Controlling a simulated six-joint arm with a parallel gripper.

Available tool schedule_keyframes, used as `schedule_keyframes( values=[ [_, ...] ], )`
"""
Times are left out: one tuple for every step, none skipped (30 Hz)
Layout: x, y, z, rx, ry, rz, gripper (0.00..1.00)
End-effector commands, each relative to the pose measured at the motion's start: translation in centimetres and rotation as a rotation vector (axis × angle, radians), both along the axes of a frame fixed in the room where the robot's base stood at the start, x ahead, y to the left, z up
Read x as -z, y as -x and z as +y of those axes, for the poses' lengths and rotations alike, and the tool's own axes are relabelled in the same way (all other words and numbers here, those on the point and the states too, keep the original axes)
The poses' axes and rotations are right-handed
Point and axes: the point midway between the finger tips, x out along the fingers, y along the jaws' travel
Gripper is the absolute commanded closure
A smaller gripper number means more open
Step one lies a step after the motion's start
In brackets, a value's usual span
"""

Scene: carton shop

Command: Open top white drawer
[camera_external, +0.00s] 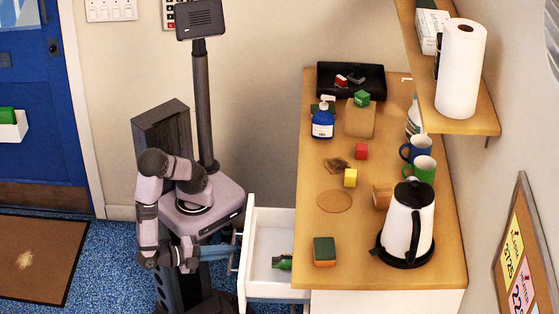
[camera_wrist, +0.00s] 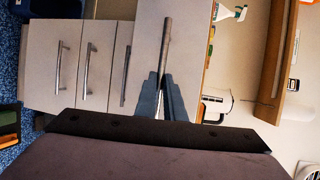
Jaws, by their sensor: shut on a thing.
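The top white drawer (camera_external: 272,232) is pulled out from the left side of the wooden-topped cabinet in the external view. A green object (camera_external: 282,262) lies inside it. In the wrist view, which is turned sideways, the drawer's front (camera_wrist: 180,35) stands out ahead of the other fronts and carries a metal bar handle (camera_wrist: 167,38). My gripper (camera_external: 232,252) is at the outer side of the drawer front. In the wrist view my gripper (camera_wrist: 160,80) has its blue-grey fingers shut on one end of the handle.
Several closed drawer fronts (camera_wrist: 62,60) with bar handles lie beside it. The counter (camera_external: 345,270) holds a kettle (camera_external: 408,225), mugs, a sponge (camera_external: 324,251), small blocks, a blue bottle (camera_external: 322,122) and a black tray (camera_external: 330,92).

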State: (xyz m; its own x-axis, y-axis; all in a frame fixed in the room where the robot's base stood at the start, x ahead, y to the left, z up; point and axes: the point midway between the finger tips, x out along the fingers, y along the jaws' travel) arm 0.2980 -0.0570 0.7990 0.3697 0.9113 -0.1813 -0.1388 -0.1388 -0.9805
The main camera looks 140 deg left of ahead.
Motion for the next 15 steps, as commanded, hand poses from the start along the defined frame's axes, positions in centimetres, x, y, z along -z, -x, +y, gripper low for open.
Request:
schedule_keyframes(
  values=[
    [-0.01, -0.02, -0.09, 0.002, 0.001, -0.001, 1.00],
    [-0.01, -0.01, -0.09, 0.002, 0.001, -0.001, 1.00],
    [-0.01, -0.02, -0.09, 0.002, 0.001, -0.001, 1.00],
    [-0.01, -0.02, -0.08, 0.001, 0.001, -0.001, 1.00],
    [-0.01, -0.02, -0.08, 0.001, 0.001, -0.001, 1.00],
    [-0.02, -0.03, -0.09, 0.002, 0.001, -0.001, 1.00],
    [-0.02, -0.03, -0.08, 0.002, 0.001, -0.001, 1.00],
    [-0.02, -0.04, -0.08, 0.002, 0.001, -0.001, 1.00],
    [-0.02, -0.04, -0.08, 0.002, 0.001, -0.001, 0.89],
    [-0.02, -0.05, -0.07, 0.001, 0.001, -0.001, 0.81],
    [-0.02, -0.05, -0.07, 0.001, 0.001, -0.001, 0.74],
    [-0.02, -0.04, -0.07, 0.001, 0.001, -0.001, 0.72],
    [-0.02, -0.04, -0.06, 0.001, 0.001, -0.001, 0.72],
    [-0.02, -0.03, -0.05, 0.001, 0.001, -0.001, 0.72],
    [-0.02, -0.03, -0.05, 0.001, 0.001, -0.001, 0.72]
  ],
)
